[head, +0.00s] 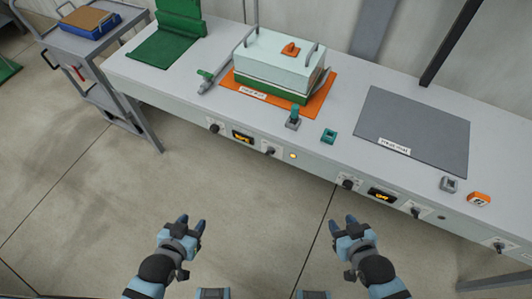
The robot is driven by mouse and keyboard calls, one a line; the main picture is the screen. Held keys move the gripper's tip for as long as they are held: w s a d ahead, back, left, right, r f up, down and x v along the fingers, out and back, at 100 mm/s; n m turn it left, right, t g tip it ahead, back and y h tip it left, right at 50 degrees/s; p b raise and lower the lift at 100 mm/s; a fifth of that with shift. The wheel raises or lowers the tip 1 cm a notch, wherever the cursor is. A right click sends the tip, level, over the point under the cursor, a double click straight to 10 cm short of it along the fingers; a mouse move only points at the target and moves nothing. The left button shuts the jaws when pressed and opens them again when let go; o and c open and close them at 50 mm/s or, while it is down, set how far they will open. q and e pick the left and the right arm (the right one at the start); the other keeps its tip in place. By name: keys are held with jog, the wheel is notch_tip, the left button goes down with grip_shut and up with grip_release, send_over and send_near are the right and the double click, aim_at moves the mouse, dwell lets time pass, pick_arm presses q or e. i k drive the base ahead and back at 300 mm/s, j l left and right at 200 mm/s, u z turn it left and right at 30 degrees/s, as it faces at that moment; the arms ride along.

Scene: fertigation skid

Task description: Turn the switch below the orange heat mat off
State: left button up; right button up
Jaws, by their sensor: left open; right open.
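The orange heat mat (325,88) lies on the bench top under a pale lidded box (278,60) with a green base. On the bench front below it are a black knob (214,128), a lit display (243,136), a small switch (269,151) and a lamp (292,156) that glows yellow. The switch's exact position is too small to tell. My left gripper (191,226) is open and empty, in front of the bench and below the switch in the picture. My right gripper (344,227) is open and empty, further right, also apart from the bench.
A grey mat (425,120) lies to the right, with its own knob (347,183), lit display (383,195), switch (416,211) and dark lamp (441,217) below. Small blocks stand along the bench edge. A cart (75,45) stands at the left. The floor before the bench is clear.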

aim_at(270, 151)
jog(key=i+j+z, duration=0.15)
jog(key=j, duration=0.65)
jog(key=i+j+z, duration=0.15)
jog(key=j, duration=0.7)
jog(key=j+z, duration=0.1)
jog(key=j, duration=0.7)
